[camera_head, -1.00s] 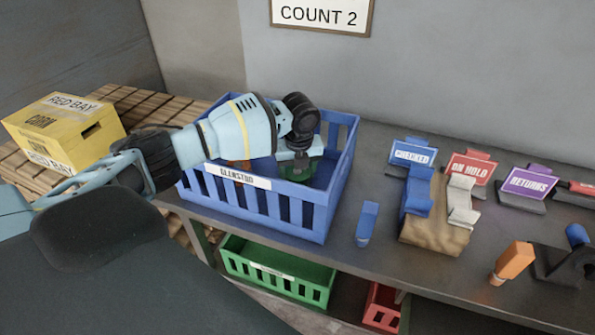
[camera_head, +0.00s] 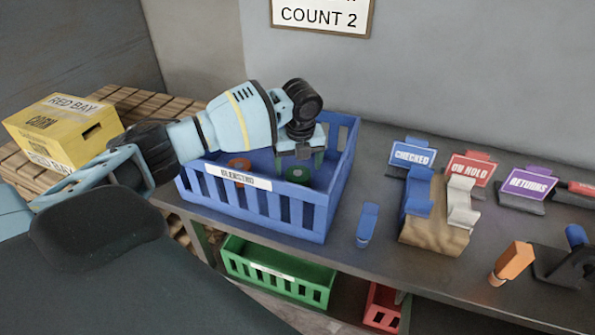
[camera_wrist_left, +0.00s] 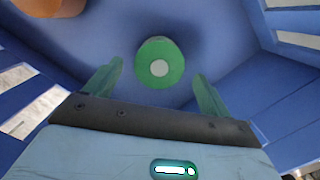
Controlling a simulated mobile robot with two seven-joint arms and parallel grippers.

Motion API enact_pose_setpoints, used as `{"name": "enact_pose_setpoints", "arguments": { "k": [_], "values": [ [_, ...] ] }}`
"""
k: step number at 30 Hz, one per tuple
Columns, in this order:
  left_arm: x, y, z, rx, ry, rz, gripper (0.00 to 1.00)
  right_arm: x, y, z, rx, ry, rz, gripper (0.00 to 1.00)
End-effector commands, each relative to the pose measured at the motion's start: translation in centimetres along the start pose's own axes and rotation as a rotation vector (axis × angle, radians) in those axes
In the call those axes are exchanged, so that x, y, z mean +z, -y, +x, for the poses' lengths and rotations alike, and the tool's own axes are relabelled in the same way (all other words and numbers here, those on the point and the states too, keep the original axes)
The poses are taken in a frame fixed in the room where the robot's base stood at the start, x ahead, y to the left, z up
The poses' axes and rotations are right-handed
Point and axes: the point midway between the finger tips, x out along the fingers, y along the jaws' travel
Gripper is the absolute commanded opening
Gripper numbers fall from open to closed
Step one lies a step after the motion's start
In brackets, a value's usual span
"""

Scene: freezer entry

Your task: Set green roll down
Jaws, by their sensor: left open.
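The green roll (camera_head: 297,176) stands on the floor of the blue crate (camera_head: 268,207), toward its right side. In the left wrist view the green roll (camera_wrist_left: 160,62) shows from above as a round green end with a pale centre. My left gripper (camera_head: 303,158) is over the crate, just above the roll. Its green fingers (camera_wrist_left: 155,80) are spread apart, with a gap on both sides of the roll, and hold nothing. My right gripper is not in view.
An orange roll (camera_head: 239,165) is also in the blue crate, to the left. A yellow carton (camera_head: 64,130) sits at left.

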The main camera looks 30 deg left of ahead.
Motion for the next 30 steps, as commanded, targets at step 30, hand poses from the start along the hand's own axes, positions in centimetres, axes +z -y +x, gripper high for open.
{"name": "enact_pose_setpoints", "arguments": {
  "k": [30],
  "values": [
    [0.3, -0.2, -7.9, -0.011, -0.003, -0.027, 0.83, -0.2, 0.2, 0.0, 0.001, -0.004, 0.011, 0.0]
  ]
}}
